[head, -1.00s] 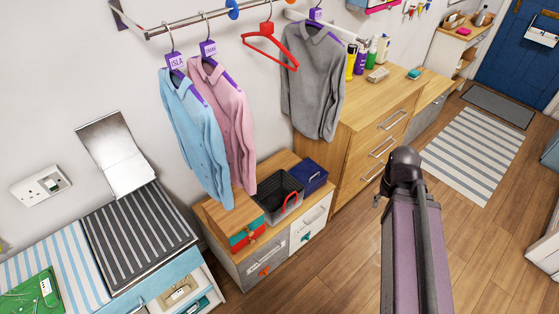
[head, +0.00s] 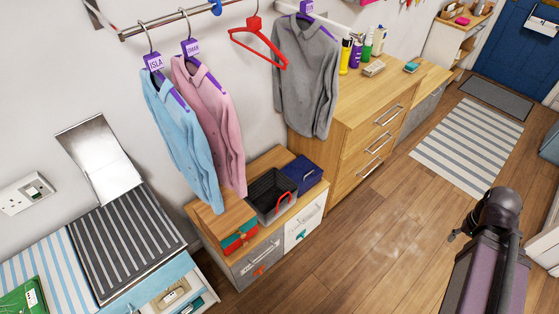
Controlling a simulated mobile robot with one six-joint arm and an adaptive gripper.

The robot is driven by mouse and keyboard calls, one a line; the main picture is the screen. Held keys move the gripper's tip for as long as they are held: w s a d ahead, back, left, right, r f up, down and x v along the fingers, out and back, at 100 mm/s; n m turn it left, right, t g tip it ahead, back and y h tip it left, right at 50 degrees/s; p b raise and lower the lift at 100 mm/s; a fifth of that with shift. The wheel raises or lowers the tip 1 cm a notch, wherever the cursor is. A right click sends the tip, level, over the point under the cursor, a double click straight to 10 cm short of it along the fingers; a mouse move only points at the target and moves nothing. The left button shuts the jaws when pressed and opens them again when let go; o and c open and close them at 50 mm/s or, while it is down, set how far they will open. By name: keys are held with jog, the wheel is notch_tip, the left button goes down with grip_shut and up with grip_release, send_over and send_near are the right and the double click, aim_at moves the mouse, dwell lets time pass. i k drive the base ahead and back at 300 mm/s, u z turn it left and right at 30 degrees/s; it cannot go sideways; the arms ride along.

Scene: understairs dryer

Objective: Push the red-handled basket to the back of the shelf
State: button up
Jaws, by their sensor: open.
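The basket (head: 266,187) is dark grey and open-topped, with a red handle on its front right side. It stands upright on the wooden top of a low unit (head: 266,160), between a dark blue box (head: 304,174) on the right and a wooden piece with teal and red boxes on the left. Some bare wood shows behind the basket. A purple arm link of mine with a dark joint is at the lower right, well apart from the basket over the floor. My gripper is not in view.
Blue and pink shirts (head: 215,110) hang from the rail, low over the unit's left part. A grey shirt (head: 305,75) and red hanger (head: 258,42) hang farther right. A wooden drawer chest (head: 360,130) stands to the right. The floor (head: 370,240) in front is clear.

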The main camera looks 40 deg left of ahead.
aim_at(271, 194)
jog(key=z, duration=1.05)
jog(key=k, duration=0.7)
jog(key=u, duration=2.9)
jog(key=i, duration=0.1)
jog(key=z, duration=1)
